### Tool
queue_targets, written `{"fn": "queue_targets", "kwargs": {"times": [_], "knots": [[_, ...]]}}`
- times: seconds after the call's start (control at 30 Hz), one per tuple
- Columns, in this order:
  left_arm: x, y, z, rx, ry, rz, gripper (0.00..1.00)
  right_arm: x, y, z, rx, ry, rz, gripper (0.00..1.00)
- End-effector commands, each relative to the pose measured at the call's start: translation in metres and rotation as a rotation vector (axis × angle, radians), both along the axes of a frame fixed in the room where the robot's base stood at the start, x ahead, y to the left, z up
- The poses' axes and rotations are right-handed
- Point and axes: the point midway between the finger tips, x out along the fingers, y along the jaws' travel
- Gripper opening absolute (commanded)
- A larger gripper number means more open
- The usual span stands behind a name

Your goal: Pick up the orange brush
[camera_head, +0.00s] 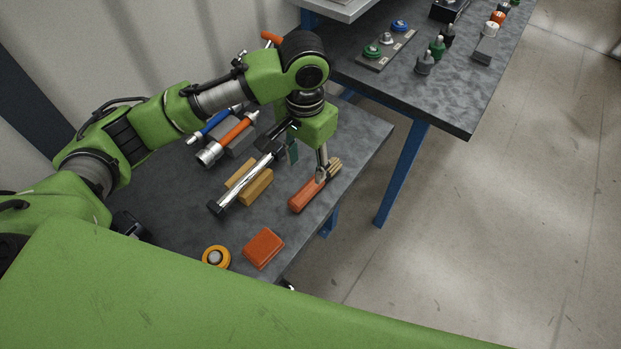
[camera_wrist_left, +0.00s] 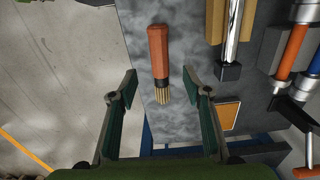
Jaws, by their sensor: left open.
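The brush (camera_head: 305,195) has an orange handle and pale tan bristles. It lies on the dark grey table near its right edge. In the left wrist view the brush (camera_wrist_left: 158,57) points its bristles toward the gripper's palm. My left gripper (camera_head: 309,167) hangs above the brush's bristle end, pointing down, open and empty. One finger covers part of the brush in the head view. In the left wrist view the gripper (camera_wrist_left: 159,76) has its fingers spread on either side of the bristles; the remaining height gap is hard to tell. My right gripper is not in view.
A chrome cylinder (camera_head: 243,184) rests across wooden blocks (camera_head: 257,186) left of the brush. An orange-and-chrome tool (camera_head: 228,139) lies farther back. A red-orange block (camera_head: 263,249) and yellow ring (camera_head: 216,257) stand in front. A second table (camera_head: 450,95) holds couplers.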

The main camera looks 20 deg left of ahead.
Motion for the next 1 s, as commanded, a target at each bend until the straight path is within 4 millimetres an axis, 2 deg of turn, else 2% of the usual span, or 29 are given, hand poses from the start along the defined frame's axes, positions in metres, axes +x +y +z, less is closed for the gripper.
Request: {"fn": "queue_targets", "kwargs": {"times": [0.1, 0.23, 0.47, 0.7, 0.83, 1.0], "knots": [[-0.001, 0.001, -0.025, 0.003, 0.003, 0.001, 0.45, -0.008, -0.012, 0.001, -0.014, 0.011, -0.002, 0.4], [0.0, 0.001, -0.043, 0.002, 0.001, 0.003, 0.45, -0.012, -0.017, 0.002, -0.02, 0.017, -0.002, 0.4], [0.001, -0.001, -0.059, 0.0, 0.001, 0.001, 0.45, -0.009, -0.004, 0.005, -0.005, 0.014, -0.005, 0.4], [0.002, -0.004, -0.094, 0.001, 0.001, 0.001, 0.45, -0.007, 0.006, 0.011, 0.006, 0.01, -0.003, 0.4], [0.002, -0.004, -0.102, 0.001, -0.001, 0.0, 0.45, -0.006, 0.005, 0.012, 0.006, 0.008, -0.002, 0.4], [0.002, -0.004, -0.103, 0.001, -0.001, 0.0, 0.45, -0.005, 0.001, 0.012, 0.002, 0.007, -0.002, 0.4]]}}
